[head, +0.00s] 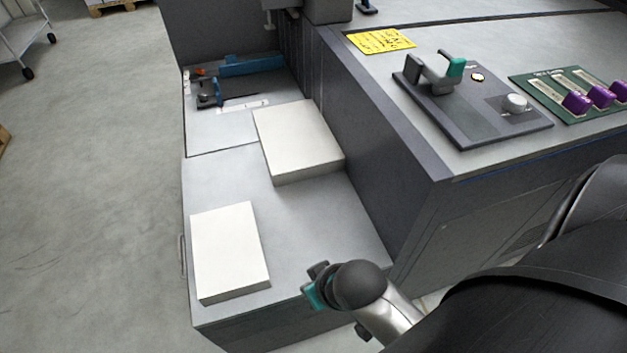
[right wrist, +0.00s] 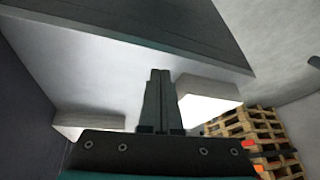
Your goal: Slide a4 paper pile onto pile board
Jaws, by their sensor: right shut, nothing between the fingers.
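Two white A4 paper piles lie on the grey surface. One pile (head: 230,250) is at the front left, and the other pile (head: 298,140) is farther back against the dark machine side. The farther pile reaches past a seam onto the rear panel (head: 215,135), which may be the pile board. My right gripper (head: 315,287) is at the surface's front edge, right of the nearer pile and apart from both. In the right wrist view its fingers (right wrist: 160,78) are shut and empty, with white blocks at left (right wrist: 90,122) and right (right wrist: 208,90). My left gripper is out of view.
Blue and dark guide parts (head: 250,68) stand at the back of the rear panel. The machine's raised console (head: 460,100) with levers and purple knobs borders the right. Open floor (head: 100,180) lies left. A wooden pallet (right wrist: 245,130) shows in the right wrist view.

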